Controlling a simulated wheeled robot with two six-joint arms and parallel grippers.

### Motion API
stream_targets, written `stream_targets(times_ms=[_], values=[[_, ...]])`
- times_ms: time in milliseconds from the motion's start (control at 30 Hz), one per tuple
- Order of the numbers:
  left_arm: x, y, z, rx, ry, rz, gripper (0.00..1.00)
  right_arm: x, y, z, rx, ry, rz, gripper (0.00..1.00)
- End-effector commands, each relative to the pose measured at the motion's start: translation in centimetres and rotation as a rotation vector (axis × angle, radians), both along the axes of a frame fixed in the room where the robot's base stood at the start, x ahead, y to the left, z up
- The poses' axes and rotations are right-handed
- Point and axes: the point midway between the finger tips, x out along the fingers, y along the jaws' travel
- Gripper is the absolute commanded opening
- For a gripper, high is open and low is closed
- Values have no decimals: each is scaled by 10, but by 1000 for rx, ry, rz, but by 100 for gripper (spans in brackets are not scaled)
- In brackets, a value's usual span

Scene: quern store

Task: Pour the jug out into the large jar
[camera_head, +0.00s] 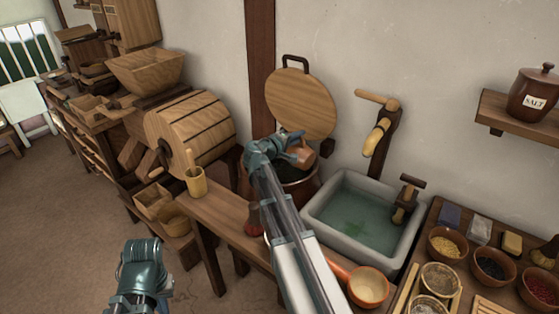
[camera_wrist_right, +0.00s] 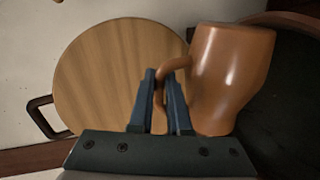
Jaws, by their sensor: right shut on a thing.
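The jug (camera_head: 304,158) is small, terracotta and glossy. My right gripper (camera_head: 297,143) is shut on its handle, which shows between the two fingers in the right wrist view (camera_wrist_right: 161,88). The jug's body (camera_wrist_right: 230,75) is beside the fingers there. It looks tipped well over on its side, above the large jar (camera_head: 303,192). The jar is a wide brown vessel with a dark inside, partly hidden by my right arm. I see no stream, and the jug's inside is hidden. Only a joint of my left arm shows at the lower left; its fingers do not show.
A round wooden lid (camera_head: 300,103) leans on the wall behind the jar. A stone sink (camera_head: 328,215) with water is right of it. A wooden barrel (camera_head: 190,128) stands left.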

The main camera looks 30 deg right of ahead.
Motion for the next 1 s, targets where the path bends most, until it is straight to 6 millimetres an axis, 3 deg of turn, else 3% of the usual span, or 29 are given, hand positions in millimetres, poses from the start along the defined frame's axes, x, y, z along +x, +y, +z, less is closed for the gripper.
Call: stream_targets(times_ms=[1000], values=[[0, 0, 1, 0, 0, 0, 0, 16, 5, 0, -40, 119, 2, 0]])
